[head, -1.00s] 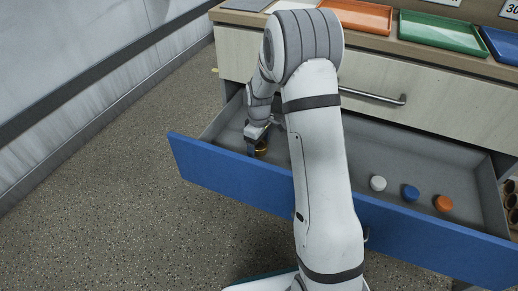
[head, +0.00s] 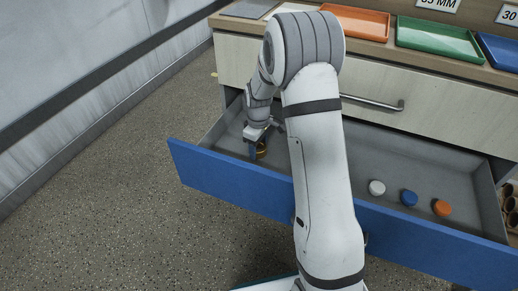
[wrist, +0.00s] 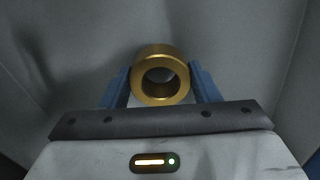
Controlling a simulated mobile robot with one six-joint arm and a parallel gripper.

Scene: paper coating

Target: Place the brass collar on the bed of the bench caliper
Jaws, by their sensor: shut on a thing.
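The brass collar (wrist: 160,55) is a short gold ring with a wide bore. In the wrist view it sits between the two blue fingers of my gripper (wrist: 160,82), which are shut on its sides. In the head view the collar (head: 261,149) shows as a small gold patch beside my gripper (head: 254,147), inside the left part of the open blue drawer (head: 230,183). I cannot tell whether the collar touches the drawer floor. I cannot make out the bench caliper in these frames.
White (head: 377,188), blue (head: 408,198) and orange (head: 442,207) caps lie in the drawer's right part. Orange (head: 355,21), green (head: 438,37) and blue (head: 500,50) trays stand on the bench top. A closed drawer with a metal handle (head: 372,100) is above the open one.

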